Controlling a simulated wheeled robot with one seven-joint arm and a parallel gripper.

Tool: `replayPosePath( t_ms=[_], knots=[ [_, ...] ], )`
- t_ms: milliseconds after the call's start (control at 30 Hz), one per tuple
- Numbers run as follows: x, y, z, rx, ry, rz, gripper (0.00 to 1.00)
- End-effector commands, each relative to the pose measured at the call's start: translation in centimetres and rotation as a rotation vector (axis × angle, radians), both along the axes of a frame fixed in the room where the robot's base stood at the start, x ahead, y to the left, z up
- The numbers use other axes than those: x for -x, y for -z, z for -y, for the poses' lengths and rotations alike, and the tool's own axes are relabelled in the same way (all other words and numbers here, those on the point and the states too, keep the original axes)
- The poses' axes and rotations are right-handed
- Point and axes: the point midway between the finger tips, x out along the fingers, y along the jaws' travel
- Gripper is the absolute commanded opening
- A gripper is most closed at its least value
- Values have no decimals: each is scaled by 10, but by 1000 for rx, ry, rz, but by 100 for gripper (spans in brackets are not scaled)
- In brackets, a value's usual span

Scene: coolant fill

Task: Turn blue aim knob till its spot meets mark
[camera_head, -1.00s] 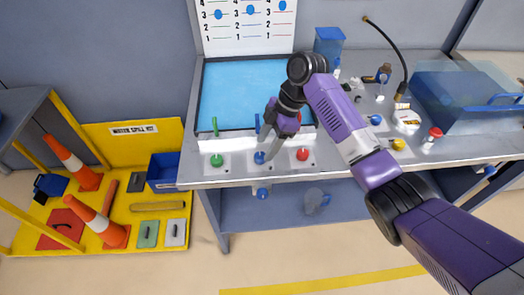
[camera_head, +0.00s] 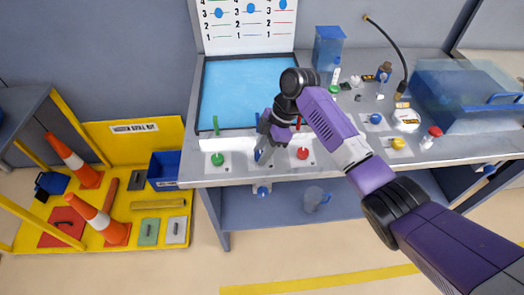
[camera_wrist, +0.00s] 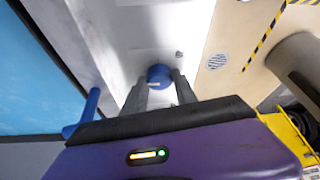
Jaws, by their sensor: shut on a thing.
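The blue knob (camera_wrist: 159,75) sits between my gripper's fingertips in the wrist view, on a pale plate at the bench's front. In the head view my gripper (camera_head: 262,152) reaches down over it and mostly hides it. My gripper is shut on the knob. A blue nozzle post (camera_wrist: 88,108) stands beside the pool in the wrist view. The wall chart (camera_head: 247,25) has numbered green, blue and red lines, with a blue dot in each column; the middle dot (camera_head: 250,8) is near the top of the blue column. I cannot tell a spot on the knob.
A green knob (camera_head: 217,160) is left of the blue one and a red knob (camera_head: 302,153) is right. The blue pool (camera_head: 245,92) lies behind them. Bottles, a yellow knob (camera_head: 397,143) and a clear bin (camera_head: 465,98) are on the right of the bench.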

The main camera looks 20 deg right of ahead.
Motion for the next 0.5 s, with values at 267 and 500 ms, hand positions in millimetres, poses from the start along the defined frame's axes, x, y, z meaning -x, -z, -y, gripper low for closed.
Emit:
replayPosePath(
  t_ms=[267,500],
  knots=[
    [3,-5,-2,-3,201,-3,0],
    [2,-3,-1,-1,381,-1,0]
  ],
)
